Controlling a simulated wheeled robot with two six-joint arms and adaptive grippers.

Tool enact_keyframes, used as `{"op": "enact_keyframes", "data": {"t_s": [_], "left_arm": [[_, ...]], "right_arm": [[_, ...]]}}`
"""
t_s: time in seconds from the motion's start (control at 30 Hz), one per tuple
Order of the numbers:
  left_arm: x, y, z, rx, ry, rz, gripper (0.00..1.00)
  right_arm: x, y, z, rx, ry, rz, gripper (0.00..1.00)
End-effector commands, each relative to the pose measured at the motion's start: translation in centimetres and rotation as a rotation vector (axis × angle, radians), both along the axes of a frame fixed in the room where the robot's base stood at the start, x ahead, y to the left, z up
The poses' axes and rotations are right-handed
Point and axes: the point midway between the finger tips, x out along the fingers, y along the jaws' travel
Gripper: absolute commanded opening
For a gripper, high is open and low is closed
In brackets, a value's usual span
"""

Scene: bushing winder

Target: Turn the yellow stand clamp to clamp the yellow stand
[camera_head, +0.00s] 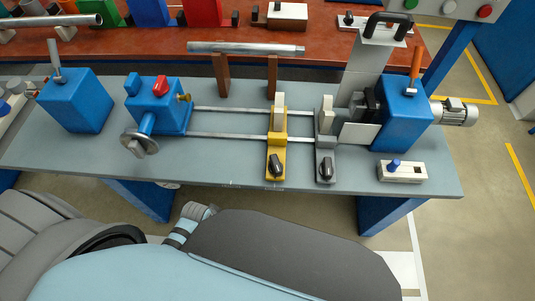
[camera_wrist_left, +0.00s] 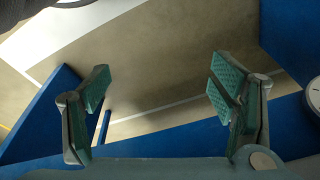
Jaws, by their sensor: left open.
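The yellow stand (camera_head: 276,145) sits on the rails near the middle of the bench in the head view. Its clamp, a dark knob (camera_head: 277,166), is at the front foot of the stand, and no gripper touches it. My left gripper (camera_wrist_left: 160,85) is open and empty in the left wrist view, its green-padded fingers wide apart, with floor and blue bench legs behind them. In the head view my arm covers the lower foreground, and the left fingers cannot be made out. My right gripper is in neither view.
A grey stand (camera_head: 325,150) with a similar dark knob is just right of the yellow one. A blue tailstock with handwheel (camera_head: 138,143) is on the left, a blue motor housing (camera_head: 402,115) on the right.

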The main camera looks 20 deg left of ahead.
Motion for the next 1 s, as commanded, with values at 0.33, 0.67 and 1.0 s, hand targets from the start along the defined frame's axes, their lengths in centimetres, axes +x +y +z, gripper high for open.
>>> {"op": "enact_keyframes", "data": {"t_s": [0.33, 0.67, 1.0], "left_arm": [[15.6, -7.5, 26.5, -0.133, -0.141, -0.696, 0.78], [17.5, -10.0, 23.7, -0.148, -0.149, -0.813, 0.78], [19.3, -12.6, 16.0, -0.144, -0.151, -0.812, 0.78]], "right_arm": [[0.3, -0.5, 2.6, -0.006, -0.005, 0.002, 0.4], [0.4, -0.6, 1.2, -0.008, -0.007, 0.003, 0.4], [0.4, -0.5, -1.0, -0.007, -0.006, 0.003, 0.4]]}}
